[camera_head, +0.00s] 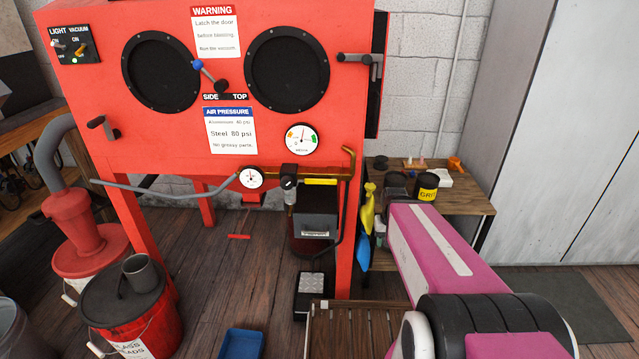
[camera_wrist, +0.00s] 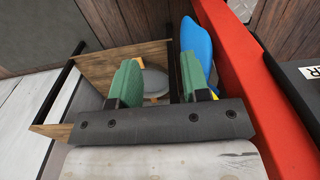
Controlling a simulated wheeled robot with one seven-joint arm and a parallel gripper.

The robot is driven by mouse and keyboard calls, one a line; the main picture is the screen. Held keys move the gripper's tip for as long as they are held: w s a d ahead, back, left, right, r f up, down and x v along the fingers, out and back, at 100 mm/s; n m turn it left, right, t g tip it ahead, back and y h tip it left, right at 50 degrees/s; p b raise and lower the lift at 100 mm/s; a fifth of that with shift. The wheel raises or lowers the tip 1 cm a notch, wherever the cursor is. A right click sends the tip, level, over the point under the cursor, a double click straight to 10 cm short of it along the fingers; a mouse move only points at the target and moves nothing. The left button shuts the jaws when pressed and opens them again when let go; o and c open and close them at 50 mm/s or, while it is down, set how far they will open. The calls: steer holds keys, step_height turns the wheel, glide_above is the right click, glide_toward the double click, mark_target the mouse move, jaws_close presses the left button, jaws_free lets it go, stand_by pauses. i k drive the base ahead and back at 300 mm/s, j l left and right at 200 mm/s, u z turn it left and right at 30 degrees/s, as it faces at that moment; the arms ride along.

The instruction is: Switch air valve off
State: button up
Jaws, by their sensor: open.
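The air valve appears to be the yellow lever (camera_head: 320,181) on the pipe under the red blast cabinet (camera_head: 170,140), right of the small round gauge (camera_head: 251,177). The lever lies flat, roughly in line with the pipe. I cannot make out the valve in the wrist view. My gripper (camera_wrist: 160,78) has two green finger pads, spread apart with nothing held between them. It is low beside the cabinet's red leg (camera_wrist: 262,100), apart from the lever. In the head view my pink arm mostly hides the gripper.
A yellow and blue item (camera_head: 366,215) hangs beside the cabinet's right leg; its blue part (camera_wrist: 197,42) is close behind my right finger. A wooden side table (camera_head: 465,200) stands right of it. A black box (camera_head: 317,215) hangs below the lever. A wooden slatted platform (camera_head: 350,335) lies below.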

mark_target(333, 181)
steer(key=l+u, duration=0.3)
steer(key=l, duration=0.55)
steer(key=k+l+u, duration=0.15)
steer(key=l+u, duration=0.15)
steer(key=l, duration=0.5)
steer(key=k+l+u, duration=0.15)
steer(key=k+l, duration=0.15)
